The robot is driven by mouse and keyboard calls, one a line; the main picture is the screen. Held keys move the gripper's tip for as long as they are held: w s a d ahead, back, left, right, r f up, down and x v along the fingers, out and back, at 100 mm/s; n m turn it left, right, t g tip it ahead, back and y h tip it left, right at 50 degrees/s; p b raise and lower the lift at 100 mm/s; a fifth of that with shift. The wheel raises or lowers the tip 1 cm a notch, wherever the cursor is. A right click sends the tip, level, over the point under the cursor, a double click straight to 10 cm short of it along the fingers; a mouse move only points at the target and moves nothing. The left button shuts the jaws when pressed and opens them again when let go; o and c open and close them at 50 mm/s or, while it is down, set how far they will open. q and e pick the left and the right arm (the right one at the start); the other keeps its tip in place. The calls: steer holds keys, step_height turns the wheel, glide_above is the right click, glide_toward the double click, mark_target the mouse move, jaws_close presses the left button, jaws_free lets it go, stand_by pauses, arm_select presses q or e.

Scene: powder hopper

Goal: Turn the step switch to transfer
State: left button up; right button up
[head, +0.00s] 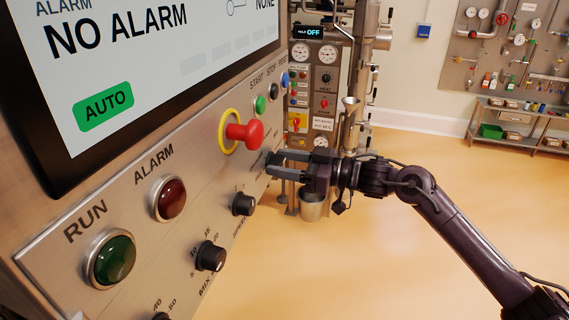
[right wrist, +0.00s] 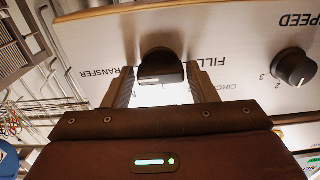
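The step switch is a black knob (right wrist: 162,66) on the metal panel in the right wrist view, with the words TRANSFER and FILL printed upside down beside it. Part of another label shows nearer the fingers. My right gripper (head: 278,164) is at the panel in the head view, below and right of the red emergency button. Its two fingers stand apart, one on each side of the knob, with a thin gap seeming to show on the left side. Firm contact cannot be made out. The knob's pointer is hard to read. My left gripper is not in view.
The panel carries a red emergency button (head: 244,132), a speed knob (head: 243,204), another black knob (head: 211,256), a green RUN lamp (head: 110,257) and a red ALARM lamp (head: 168,198). The screen (head: 140,60) reads NO ALARM and AUTO. The floor to the right is clear.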

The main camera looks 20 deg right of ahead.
steer(key=shift+o, duration=1.2)
steer(key=shift+f, duration=0.1)
steer(key=shift+s+d+f, duration=0.1)
steer(key=shift+d, duration=0.05)
steer(key=b+v, duration=0.3)
steer(key=v, duration=0.4)
steer(key=shift+s+d+b, duration=0.15)
steer(key=shift+d+b, duration=0.05)
steer(key=shift+b, duration=0.1)
